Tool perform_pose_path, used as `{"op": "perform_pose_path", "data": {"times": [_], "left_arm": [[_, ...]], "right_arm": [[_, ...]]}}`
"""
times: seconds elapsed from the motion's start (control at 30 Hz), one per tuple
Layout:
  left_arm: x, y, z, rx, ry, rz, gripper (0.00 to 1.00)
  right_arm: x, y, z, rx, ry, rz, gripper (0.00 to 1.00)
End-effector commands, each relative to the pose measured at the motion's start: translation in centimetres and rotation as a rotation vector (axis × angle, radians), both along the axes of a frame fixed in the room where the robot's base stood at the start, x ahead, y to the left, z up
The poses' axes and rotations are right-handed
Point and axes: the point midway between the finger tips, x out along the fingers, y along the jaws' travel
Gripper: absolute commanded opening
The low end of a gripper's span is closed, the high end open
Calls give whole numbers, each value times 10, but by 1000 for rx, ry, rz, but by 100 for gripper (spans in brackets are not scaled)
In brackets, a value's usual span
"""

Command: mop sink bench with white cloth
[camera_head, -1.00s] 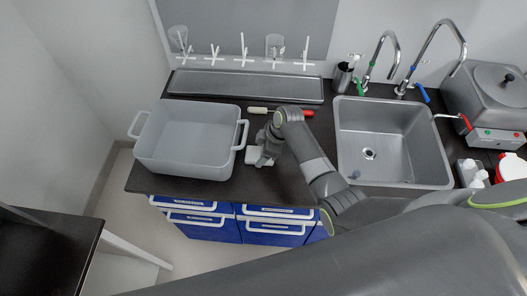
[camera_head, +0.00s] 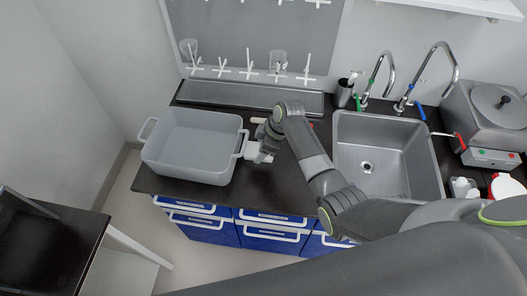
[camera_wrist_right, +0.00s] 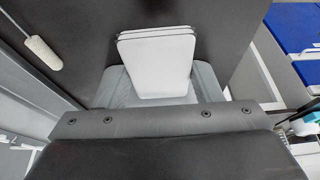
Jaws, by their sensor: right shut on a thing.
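The sink bench (camera_head: 178,188) has a dark top with a grey sink (camera_head: 368,166) set into it. My right gripper (camera_head: 260,152) is low over the bench, just right of the grey tub. In the right wrist view it is shut on a folded white cloth (camera_wrist_right: 157,62), seen as a pale, layered, flat pad over the dark bench top. In the head view only a small white patch shows at the gripper, and I cannot tell whether the cloth touches the bench. My left gripper is not in view.
A grey tub (camera_head: 188,143) with side handles stands close to the left of my gripper. A pale-handled tool (camera_wrist_right: 42,52) lies nearby. A grey tray (camera_head: 240,95) is at the back. A distiller (camera_head: 490,115) stands right of the sink. Bare bench lies in front of the gripper.

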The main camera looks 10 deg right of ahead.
Motion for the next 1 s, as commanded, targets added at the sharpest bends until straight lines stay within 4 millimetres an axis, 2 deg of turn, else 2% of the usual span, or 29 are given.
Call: {"op": "perform_pose_path", "data": {"times": [0.43, 1.0], "left_arm": [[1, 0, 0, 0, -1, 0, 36], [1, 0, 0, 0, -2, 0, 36]], "right_arm": [[1, 1, 6, 0, 0, 0, 36], [2, 0, 63, 0, -3, 0, 36]]}}
